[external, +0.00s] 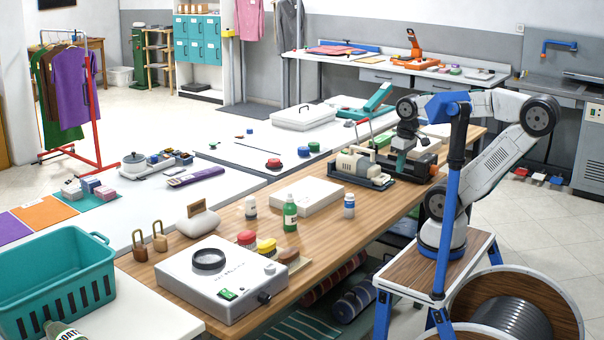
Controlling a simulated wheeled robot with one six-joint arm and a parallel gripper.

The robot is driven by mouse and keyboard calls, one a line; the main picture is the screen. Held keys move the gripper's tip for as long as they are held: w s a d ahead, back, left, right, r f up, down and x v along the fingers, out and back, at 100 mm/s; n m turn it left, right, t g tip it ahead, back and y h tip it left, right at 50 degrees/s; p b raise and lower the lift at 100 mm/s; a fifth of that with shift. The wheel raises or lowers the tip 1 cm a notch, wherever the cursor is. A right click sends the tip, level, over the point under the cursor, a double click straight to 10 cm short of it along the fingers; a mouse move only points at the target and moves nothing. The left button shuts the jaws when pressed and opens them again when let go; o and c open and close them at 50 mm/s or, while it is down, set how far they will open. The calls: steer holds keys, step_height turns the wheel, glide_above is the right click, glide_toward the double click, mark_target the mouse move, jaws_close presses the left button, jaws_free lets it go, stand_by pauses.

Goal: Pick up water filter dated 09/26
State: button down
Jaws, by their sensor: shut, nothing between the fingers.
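I cannot make out a water filter or any 09/26 date in the external view; writing this small is not readable. My arm reaches left from its base over the far part of the wooden table (262,205). My gripper (402,148) points down, shut and empty, above or just beside a group of machines there. These are a beige and dark motor-like device (360,165) and a dark boxy machine (418,165). The gripper's tips are small and partly lost against them, so I cannot tell whether they touch anything.
A teal basket (55,285) stands at front left. A blue post (452,190) stands before my arm.

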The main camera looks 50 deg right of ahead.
stand_by(0.4)
steer(key=c, duration=0.8)
jaws_free()
